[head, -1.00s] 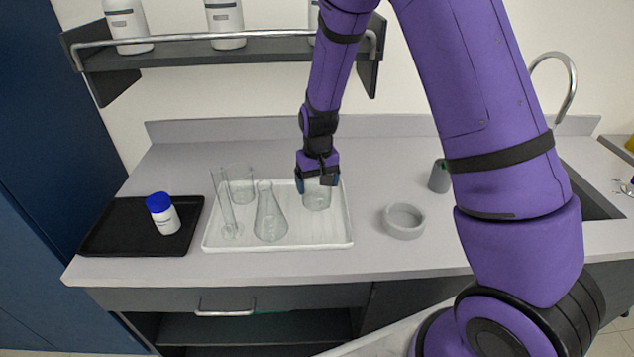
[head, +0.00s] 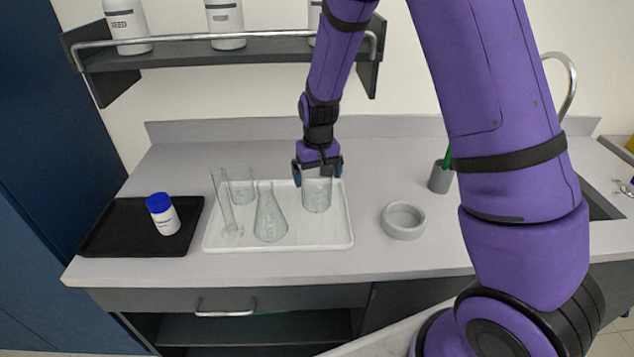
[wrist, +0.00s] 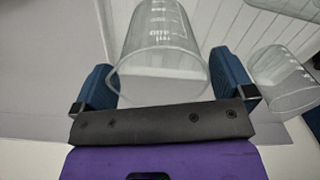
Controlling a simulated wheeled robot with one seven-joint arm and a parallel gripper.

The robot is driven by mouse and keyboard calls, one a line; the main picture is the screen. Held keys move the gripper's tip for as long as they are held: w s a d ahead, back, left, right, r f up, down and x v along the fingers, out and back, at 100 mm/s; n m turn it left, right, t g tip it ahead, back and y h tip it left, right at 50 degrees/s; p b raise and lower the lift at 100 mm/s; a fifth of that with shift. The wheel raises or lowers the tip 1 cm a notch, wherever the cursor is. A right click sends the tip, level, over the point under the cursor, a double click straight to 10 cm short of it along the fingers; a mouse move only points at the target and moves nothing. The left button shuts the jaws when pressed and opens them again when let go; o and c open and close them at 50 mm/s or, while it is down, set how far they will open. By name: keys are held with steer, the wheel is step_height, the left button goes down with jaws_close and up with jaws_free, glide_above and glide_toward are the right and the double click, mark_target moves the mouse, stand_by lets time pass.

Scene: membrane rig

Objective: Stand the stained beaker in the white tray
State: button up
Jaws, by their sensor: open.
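A clear beaker (head: 317,196) stands upright in the right part of the white tray (head: 300,240); I cannot make out a stain on it. My gripper (head: 317,174) is open at the beaker's upper part, with one finger on each side. In the wrist view the beaker (wrist: 160,45) lies between the two spread blue fingers of my gripper (wrist: 165,80), with gaps visible beside it. Its printed scale shows there. A second clear beaker (head: 240,186) stands at the tray's back left.
A conical flask (head: 270,218) and a tall glass cylinder (head: 226,205) stand in the tray's left half. A black tray (head: 100,240) with a blue-capped bottle (head: 163,214) is at left. A grey ring-shaped dish (head: 403,222) and a grey cup (head: 439,178) stand at right.

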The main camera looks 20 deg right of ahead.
step_height(320, 180, up, 9)
steer(key=shift+r, duration=0.2)
steer(key=s+d+r+t, duration=0.1)
steer(key=s+d+r, duration=0.2)
steer(key=s+r, duration=0.5)
steer(key=s+d+r+t, duration=0.2)
steer(key=s+r, duration=0.4)
steer(key=s, duration=0.4)
steer(key=s+d+r+t, duration=0.2)
steer(key=s+r, duration=0.4)
steer(key=s, duration=0.5)
steer(key=shift+r, duration=0.4)
